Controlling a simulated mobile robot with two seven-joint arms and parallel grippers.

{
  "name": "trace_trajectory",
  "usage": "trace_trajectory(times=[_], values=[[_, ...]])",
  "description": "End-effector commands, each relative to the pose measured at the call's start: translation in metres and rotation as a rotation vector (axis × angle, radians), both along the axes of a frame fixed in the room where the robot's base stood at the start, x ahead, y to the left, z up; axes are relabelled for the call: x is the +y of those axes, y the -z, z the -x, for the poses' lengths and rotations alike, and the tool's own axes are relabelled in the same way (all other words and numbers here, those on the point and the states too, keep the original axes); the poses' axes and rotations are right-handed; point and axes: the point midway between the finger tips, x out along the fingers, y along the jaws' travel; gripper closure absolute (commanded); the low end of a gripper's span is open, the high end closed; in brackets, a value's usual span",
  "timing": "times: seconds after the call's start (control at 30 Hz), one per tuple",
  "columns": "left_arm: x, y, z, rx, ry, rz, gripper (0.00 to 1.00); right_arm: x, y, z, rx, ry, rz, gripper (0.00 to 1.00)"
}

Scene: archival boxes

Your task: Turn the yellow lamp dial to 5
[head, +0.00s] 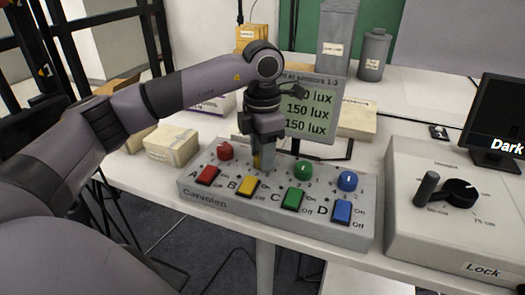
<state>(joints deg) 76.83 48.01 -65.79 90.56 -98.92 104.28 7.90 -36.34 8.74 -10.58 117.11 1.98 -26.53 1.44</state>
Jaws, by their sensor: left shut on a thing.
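The grey control box (290,223) stands on the white table with a row of coloured dials and a row of switches. My left gripper (263,165) points down over the dial above switch B and is shut on the yellow lamp dial (257,162). Only a sliver of this dial shows; its pointer and the numbers around it are hidden by the fingers. The yellow switch B (247,187) sits just in front of it. My right gripper is not in view.
Red (225,151), green (303,170) and blue (347,181) dials flank the gripper. A monitor (315,113) behind shows lux readings, partly covered by my arm. A grey box with a black knob (460,193) stands at right. A pale carton (172,145) lies at left.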

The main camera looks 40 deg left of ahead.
Motion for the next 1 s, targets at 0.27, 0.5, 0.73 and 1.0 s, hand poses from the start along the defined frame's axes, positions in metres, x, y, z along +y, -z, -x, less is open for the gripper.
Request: trace_trajectory(times=[0.27,0.5,0.73,1.0], values=[[0.000,-0.001,0.000,0.000,0.080,0.000,0.92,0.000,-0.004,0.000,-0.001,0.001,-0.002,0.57],[0.000,-0.002,0.000,0.001,0.258,0.001,0.92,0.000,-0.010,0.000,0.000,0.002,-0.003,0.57],[0.000,-0.002,0.000,-0.001,0.476,0.001,0.92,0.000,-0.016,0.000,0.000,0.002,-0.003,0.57],[0.000,-0.002,-0.001,-0.002,0.732,-0.001,0.92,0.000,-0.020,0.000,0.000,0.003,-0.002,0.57]])
